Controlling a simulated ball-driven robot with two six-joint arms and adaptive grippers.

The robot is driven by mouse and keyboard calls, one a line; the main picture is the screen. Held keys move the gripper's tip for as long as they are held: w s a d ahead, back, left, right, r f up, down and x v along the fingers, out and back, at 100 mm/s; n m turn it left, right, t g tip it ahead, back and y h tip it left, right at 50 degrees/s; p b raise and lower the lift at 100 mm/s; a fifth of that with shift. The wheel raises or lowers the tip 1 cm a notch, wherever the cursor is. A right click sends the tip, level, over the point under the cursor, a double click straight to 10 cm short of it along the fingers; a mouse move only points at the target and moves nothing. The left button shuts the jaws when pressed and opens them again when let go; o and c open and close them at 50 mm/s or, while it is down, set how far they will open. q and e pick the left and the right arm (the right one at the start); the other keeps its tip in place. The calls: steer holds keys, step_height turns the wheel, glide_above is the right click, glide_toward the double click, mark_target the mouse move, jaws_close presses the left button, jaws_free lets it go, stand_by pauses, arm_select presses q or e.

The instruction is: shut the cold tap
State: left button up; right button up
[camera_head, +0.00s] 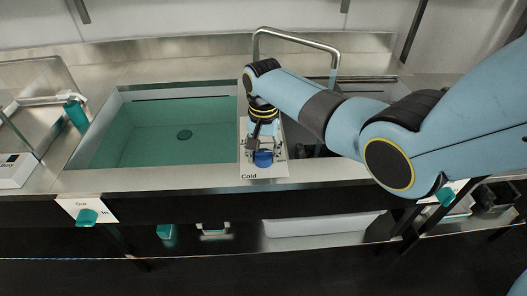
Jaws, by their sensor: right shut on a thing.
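The cold tap is a blue knob (263,159) on a white plate (265,171) labelled "Cold", at the front edge between the two basins. My right gripper (263,149) reaches down from above and is shut on the blue knob. The gripper's fingers hide part of the knob, so how far it is turned cannot be told. My left gripper is not in view.
A basin (150,155) with teal-tinted water and a dark drain lies to the left. A metal spout (297,38) arches behind my right arm. A white tray (320,225) lies below.

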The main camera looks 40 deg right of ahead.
steer(key=n+p, duration=0.1)
steer(key=n, duration=0.2)
steer(key=shift+r+p, duration=0.1)
steer(key=shift+p, duration=0.3)
steer(key=n+p, duration=0.1)
steer(key=n, duration=0.3)
steer(key=shift+n+p, duration=0.3)
steer(key=shift+p, duration=0.05)
steer(key=n+p, duration=0.1)
steer(key=n, duration=0.4)
steer(key=shift+a, duration=0.1)
steer(key=n, duration=0.5)
steer(key=shift+p, duration=0.4)
steer(key=shift+n, duration=0.3)
steer(key=o, duration=1.2)
